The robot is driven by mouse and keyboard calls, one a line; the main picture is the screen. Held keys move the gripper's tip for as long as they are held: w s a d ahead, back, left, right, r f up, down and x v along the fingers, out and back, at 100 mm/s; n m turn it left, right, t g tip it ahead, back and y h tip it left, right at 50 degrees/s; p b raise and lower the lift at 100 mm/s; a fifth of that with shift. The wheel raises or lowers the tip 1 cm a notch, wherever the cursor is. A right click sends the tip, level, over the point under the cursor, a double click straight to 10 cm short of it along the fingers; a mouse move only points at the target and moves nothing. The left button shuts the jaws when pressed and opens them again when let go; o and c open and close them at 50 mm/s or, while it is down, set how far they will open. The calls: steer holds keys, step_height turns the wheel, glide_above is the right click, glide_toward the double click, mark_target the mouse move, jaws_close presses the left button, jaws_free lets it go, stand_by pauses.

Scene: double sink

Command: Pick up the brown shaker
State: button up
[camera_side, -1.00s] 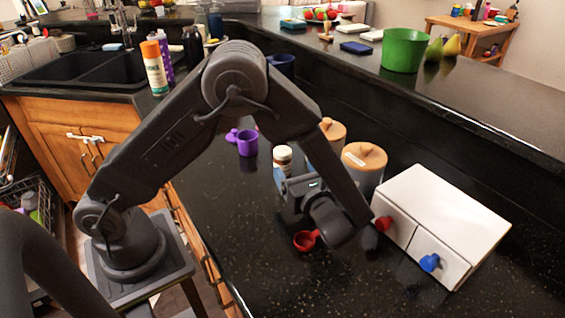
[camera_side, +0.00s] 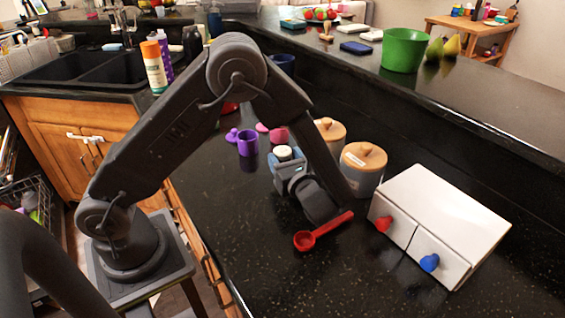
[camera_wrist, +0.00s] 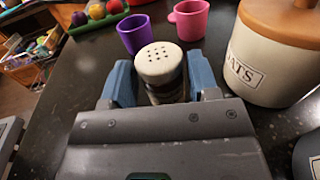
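The shaker (camera_wrist: 160,66) has a pale, perforated cap and a dark body with a light label, and stands upright in the wrist view. My gripper (camera_wrist: 161,84) is around it, one blue fingertip on each side. The fingers are spread about as wide as the shaker, and I cannot make out firm contact. In the side view the shaker's pale cap (camera_side: 283,153) shows just above my gripper (camera_side: 288,170), which hides most of its body. The shaker appears to stand on the dark counter.
Wooden-lidded canisters (camera_side: 363,168) stand close to the right. A purple cup (camera_side: 247,143) and a pink cup (camera_wrist: 189,19) are beyond the shaker. A red measuring spoon (camera_side: 322,231) lies in front, and a white drawer box (camera_side: 440,222) stands at right. The front-left counter is clear.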

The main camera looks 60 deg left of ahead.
steer(key=c, duration=0.6)
steer(key=shift+r, duration=0.5)
steer(key=r, duration=0.2)
steer(key=a+r, duration=0.1)
steer(key=shift+s+r, duration=0.3)
steer(key=shift+r, duration=0.1)
steer(key=s+a+r, duration=0.6)
steer(key=a, duration=0.2)
steer(key=w+a+f+n, duration=0.1)
steer(key=w+a+n, duration=0.3)
steer(key=n, duration=0.4)
steer(key=shift+w+a+f, duration=0.25)
steer(key=shift+w, duration=0.3)
